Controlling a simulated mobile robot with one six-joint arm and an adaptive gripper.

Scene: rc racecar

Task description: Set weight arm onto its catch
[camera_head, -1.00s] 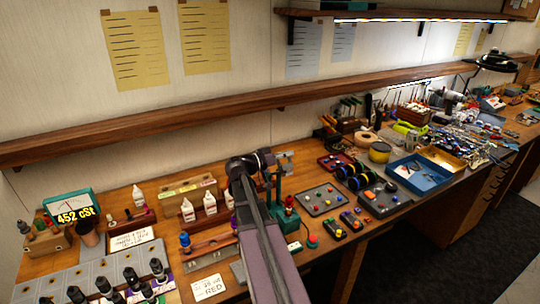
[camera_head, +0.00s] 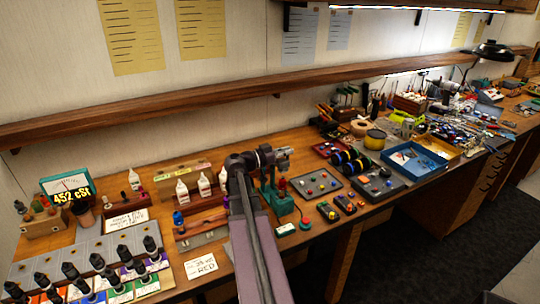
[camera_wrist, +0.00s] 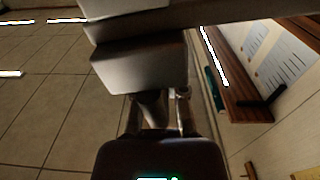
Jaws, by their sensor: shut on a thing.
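A green test stand (camera_head: 280,203) stands on the bench, right of my arm in the head view. My gripper (camera_head: 272,158) is above it at the top of the stand, seen small and partly hidden by my own wrist. A grey piece (camera_head: 283,154), apparently the weight end of the weight arm, is at the fingertips. In the wrist view my gripper (camera_wrist: 158,98) is shut at a large grey block (camera_wrist: 140,75), which fills the upper middle. The catch cannot be made out, and I cannot tell whether the arm touches it.
White bottles (camera_head: 183,193) in a wooden rack stand left of my arm. Dark-capped bottles (camera_head: 98,262) fill the front left. A grey tray (camera_head: 317,185) and small control boxes (camera_head: 327,212) lie to the right. A long wooden shelf (camera_head: 180,107) runs along the wall behind.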

